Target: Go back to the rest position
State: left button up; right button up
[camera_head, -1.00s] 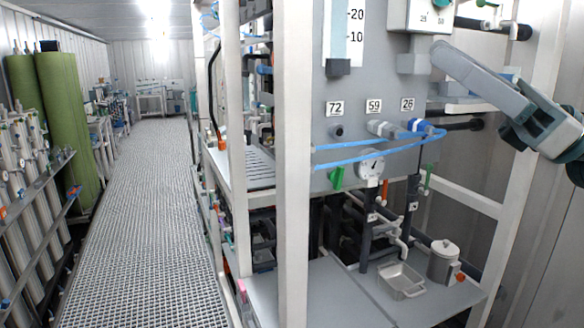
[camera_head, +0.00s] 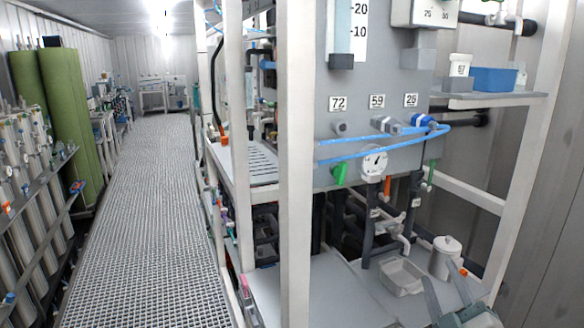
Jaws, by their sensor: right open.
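My right gripper (camera_head: 444,288) is low at the bottom right of the head view. Its two grey fingers stand apart, with nothing seen between them. It is in front of the lower shelf, near a light square pan (camera_head: 402,277) and a lidded pot (camera_head: 445,257). The picture does not settle whether it touches either one. The rest of my right arm is outside the frame. My left gripper is not in view.
A small shelf (camera_head: 498,100) carries a blue box (camera_head: 494,79) and a white jar (camera_head: 460,64). A grating walkway (camera_head: 150,220) runs clear at left.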

jog(key=s+a+f+m+g, duration=0.1)
jog(key=s+f+m+g, duration=0.15)
jog(key=s+f, duration=0.4)
jog(key=s+a+f+m+g, duration=0.1)
jog(key=s+f+g, duration=0.2)
jog(key=f, duration=0.6)
jog(key=s+f+m+g, duration=0.1)
jog(key=s+f+g, duration=0.25)
jog(key=f, duration=0.45)
jog(key=s+a+f+m+g+y, duration=0.1)
jog(key=s+a+f+g, duration=0.1)
jog(key=s+f, duration=0.35)
jog(key=s+a+f+m+g, duration=0.1)
jog(key=s+a+f+g, duration=0.15)
jog(key=s, duration=0.65)
jog(key=s+a+f+m+g+y, duration=0.1)
jog(key=s+a+f+g, duration=0.1)
jog(key=s+f, duration=0.35)
notch_tip(320, 180, down, 28)
jog(key=s+g+b, duration=0.2)
jog(key=s, duration=0.1)
jog(key=s+d+f+b, duration=0.2)
jog(key=s+d+f, duration=0.1)
jog(key=s+f, duration=1.5)
jog(key=shift+d+f+n+g, duration=0.2)
jog(key=shift+f+n+g, duration=0.25)
jog(key=shift+f, duration=0.45)
